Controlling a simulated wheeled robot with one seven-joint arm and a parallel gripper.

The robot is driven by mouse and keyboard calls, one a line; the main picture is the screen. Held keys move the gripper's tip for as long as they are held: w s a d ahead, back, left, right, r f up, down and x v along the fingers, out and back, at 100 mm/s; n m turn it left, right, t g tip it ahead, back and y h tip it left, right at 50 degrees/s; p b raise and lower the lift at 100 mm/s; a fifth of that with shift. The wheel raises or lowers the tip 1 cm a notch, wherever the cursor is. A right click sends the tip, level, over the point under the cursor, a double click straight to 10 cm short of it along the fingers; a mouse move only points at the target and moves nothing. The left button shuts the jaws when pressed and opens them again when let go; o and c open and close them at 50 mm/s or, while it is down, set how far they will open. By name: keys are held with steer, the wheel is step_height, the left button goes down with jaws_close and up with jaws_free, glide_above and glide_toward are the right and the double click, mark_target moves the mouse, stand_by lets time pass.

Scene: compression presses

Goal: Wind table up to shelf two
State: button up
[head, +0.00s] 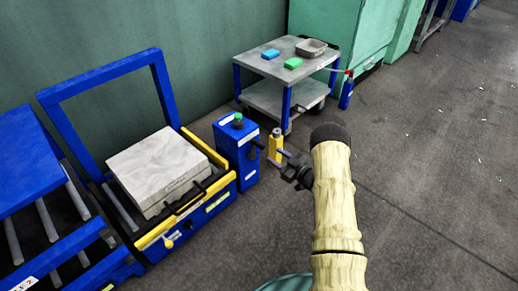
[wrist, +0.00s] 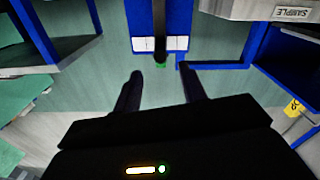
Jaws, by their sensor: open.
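The lift table (head: 205,207) is a blue base with a yellow rim at the left in the head view. A pale slab (head: 158,168) lies on its rollers. Beside it stands a blue post box (head: 229,150) with a green top knob and a dark handle (head: 258,144) on its right side. In the wrist view the box (wrist: 178,20) is at top centre, with the dark handle (wrist: 160,30) in front. My gripper (head: 280,158) is open and empty, right of the box; its fingers (wrist: 161,85) point toward the handle, apart from it.
A blue roller rack (head: 30,165) with a label ending in 2 (head: 22,284) stands at far left. Behind are a grey cart (head: 285,62) with small items and a green cabinet (head: 335,25). A yellow bottle (head: 275,146) stands near the box. The floor at right is clear.

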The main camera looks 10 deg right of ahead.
mark_target(254, 142)
steer(key=b+x, duration=0.4)
steer(key=x, duration=0.5)
steer(key=shift+f, duration=0.15)
steer(key=shift+w+a, duration=0.35)
steer(key=shift+w, duration=0.15)
jaws_close()
